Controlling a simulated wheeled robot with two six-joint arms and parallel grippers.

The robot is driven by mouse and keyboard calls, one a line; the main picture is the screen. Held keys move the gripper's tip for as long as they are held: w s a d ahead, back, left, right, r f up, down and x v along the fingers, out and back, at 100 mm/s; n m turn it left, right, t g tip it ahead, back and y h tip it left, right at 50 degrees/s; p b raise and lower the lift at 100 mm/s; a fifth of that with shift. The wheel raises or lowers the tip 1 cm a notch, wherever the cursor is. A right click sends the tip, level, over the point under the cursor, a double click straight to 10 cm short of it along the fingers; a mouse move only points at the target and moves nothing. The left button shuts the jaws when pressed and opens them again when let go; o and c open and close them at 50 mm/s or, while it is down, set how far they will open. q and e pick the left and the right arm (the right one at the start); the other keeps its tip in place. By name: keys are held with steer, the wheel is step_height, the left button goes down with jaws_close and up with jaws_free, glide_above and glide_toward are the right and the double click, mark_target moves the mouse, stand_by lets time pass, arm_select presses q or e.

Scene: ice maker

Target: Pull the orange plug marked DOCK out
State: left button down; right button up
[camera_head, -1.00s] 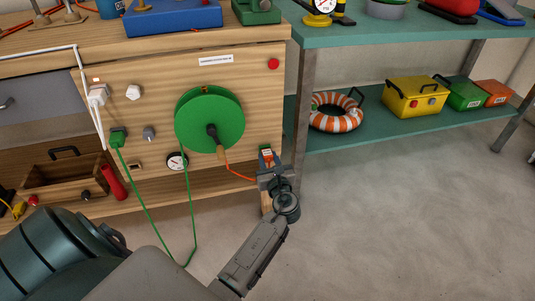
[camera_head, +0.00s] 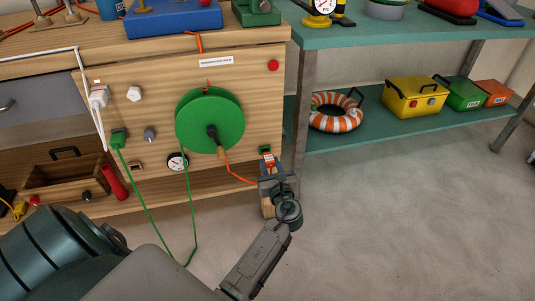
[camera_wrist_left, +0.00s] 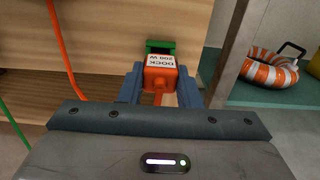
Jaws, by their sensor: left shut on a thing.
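The orange plug (camera_wrist_left: 160,76) with a white label reading DOCK sits between the fingers of my left gripper (camera_wrist_left: 160,92) in the left wrist view. The gripper is shut on it. In the head view the plug (camera_head: 269,160) shows just above my left gripper (camera_head: 276,178), at the panel's lower right corner. The green socket (camera_head: 264,150) shows behind and above the plug; it also shows in the wrist view (camera_wrist_left: 160,47). The plug looks drawn back from the socket, but I cannot tell whether its tip is clear. My right gripper is not in view.
An orange cord (camera_head: 240,178) runs from the green reel (camera_head: 205,130) to the plug. A green cord (camera_head: 146,198) hangs left of it. A metal shelf post (camera_head: 302,105) stands close to the right of my gripper. The floor (camera_head: 400,220) at right is clear.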

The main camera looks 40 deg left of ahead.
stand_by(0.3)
arm_select(q)
steer(key=shift+p+v, duration=0.55)
steer(key=shift+v, duration=1.5)
